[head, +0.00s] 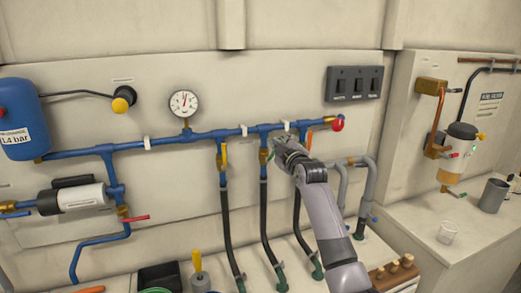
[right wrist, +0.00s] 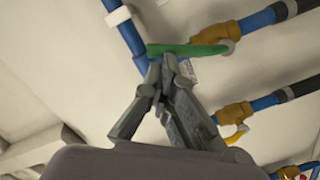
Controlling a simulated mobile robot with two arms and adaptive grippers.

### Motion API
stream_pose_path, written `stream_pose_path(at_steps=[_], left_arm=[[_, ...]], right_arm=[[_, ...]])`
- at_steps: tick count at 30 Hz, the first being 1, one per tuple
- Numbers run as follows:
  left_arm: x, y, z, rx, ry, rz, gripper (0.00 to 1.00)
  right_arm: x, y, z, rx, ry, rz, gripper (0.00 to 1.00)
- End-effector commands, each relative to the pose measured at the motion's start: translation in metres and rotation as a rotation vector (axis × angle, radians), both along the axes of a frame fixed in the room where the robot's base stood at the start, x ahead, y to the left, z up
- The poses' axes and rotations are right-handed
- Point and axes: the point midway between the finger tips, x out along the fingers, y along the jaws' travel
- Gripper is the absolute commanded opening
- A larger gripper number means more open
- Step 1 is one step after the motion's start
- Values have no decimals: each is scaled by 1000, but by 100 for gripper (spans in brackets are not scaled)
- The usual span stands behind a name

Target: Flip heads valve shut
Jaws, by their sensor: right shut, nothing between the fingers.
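A row of small valves hangs from the blue manifold pipe (head: 210,135) in the head view. One has a yellow lever (head: 224,156), one a green lever (head: 270,156) and one an orange lever (head: 309,139). I cannot read which valve is labelled heads. My right gripper (head: 277,145) is at the green lever's valve, shut and empty. My left gripper is out of view.
A pressure gauge (head: 184,103), a blue tank (head: 22,118) and a switch panel (head: 354,83) are around the manifold. Black hoses (head: 227,225) run down from the valves. The yellow lever (right wrist: 237,134) is close beside in the wrist view. A grey cup (head: 493,196) stands far right.

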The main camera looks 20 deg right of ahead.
Motion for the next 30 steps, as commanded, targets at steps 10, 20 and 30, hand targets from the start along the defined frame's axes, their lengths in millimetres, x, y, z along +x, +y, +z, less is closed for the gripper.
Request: stream_pose_path(at_steps=[10,20,30], left_arm=[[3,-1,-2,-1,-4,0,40],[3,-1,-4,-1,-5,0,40],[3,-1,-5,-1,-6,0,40]], right_arm=[[1,-14,-3,193,4,0,0],[1,-20,-5,270,6,0,0],[1,-23,-7,320,8,1,0]])
